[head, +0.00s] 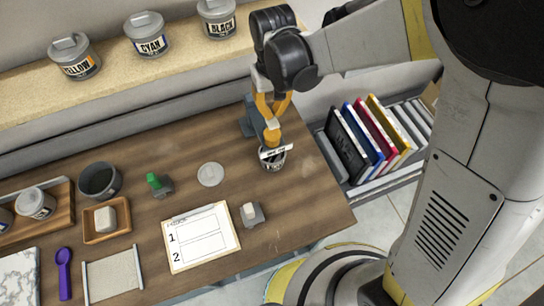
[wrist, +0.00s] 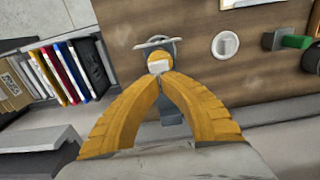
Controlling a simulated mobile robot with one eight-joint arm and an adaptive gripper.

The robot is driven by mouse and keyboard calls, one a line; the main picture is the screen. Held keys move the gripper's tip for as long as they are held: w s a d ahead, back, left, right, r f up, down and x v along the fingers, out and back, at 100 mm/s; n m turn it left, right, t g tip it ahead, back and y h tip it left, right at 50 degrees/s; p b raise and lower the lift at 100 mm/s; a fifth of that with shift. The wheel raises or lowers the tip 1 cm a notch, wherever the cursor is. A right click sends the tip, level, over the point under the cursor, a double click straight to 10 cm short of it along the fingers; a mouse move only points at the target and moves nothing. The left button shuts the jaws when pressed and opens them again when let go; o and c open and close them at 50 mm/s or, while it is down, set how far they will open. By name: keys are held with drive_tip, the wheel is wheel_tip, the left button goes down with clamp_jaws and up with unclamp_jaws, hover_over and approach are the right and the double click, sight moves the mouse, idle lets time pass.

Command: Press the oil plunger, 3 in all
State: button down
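The oil pump stands near the right end of the wooden table, with a blue-grey stand (head: 248,122) and an orange plunger head (head: 271,136). A small dark pot with a pale label (head: 272,160) sits below the head. My gripper (head: 271,118) points down just over the plunger with its orange fingers together. In the wrist view my fingertips (wrist: 160,76) meet, with nothing visible between them. The plunger head (wrist: 159,60) shows right beyond them. I cannot tell whether they touch it. The fingers partly hide the stand.
A numbered sheet (head: 201,237), a white round dish (head: 210,174), a green-handled stamp (head: 158,184) and a grey block (head: 251,214) lie left of the pump. A rack of coloured folders (head: 372,138) stands to the right. Ink tins (head: 150,36) line the back shelf.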

sight(272, 122)
drive_tip(key=shift+f, duration=0.15)
drive_tip(key=shift+f+b, duration=2.15)
drive_tip(key=shift+f, duration=0.1)
drive_tip(key=shift+r, duration=0.1)
drive_tip(key=shift+r+p, duration=1.5)
drive_tip(key=shift+r, duration=0.8)
wheel_tip(272, 122, up, 6)
drive_tip(key=p, duration=0.3)
drive_tip(key=shift+p, duration=0.35)
